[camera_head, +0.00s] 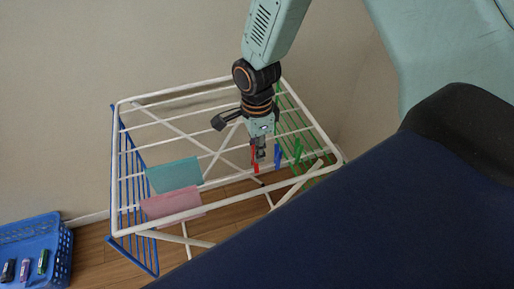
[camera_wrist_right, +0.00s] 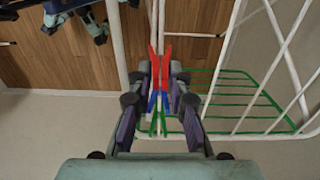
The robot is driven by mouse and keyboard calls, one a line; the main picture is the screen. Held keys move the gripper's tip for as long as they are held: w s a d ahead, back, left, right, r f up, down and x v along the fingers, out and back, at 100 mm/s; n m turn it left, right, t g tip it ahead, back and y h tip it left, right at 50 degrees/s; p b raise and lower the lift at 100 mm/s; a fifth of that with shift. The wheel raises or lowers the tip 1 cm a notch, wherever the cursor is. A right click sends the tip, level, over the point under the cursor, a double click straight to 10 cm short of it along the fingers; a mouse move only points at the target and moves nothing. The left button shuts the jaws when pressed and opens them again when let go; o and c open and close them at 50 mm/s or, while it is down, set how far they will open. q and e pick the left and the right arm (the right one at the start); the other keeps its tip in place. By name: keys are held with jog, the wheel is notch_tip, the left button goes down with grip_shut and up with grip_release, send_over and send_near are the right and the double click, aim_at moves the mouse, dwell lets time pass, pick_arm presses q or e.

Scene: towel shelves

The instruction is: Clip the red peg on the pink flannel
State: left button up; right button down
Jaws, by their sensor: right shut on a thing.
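The red peg (camera_head: 255,160) is between the fingers of my right gripper (camera_head: 261,149), over the right part of the white drying rack. In the right wrist view the red peg (camera_wrist_right: 160,66) sits upright between the two fingertips (camera_wrist_right: 160,78), which are shut on it. The pink flannel (camera_head: 171,204) hangs over the rack's near left part, well left of the gripper and apart from it. My left gripper is in neither view.
A blue peg (camera_head: 278,156) and a green peg (camera_head: 297,151) are right of the red peg. A teal flannel (camera_head: 174,174) hangs behind the pink one. The white rack (camera_head: 232,204) has blue and green side grids. A blue basket (camera_head: 66,252) stands on the floor at lower left.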

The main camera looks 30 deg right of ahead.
notch_tip(320, 180, up, 4)
jog(key=p, duration=0.4)
jog(key=shift+a+r, duration=0.15)
jog(key=shift+r, duration=0.05)
dwell(0.4)
jog(key=shift+w+r, duration=0.15)
jog(key=shift+r, duration=0.1)
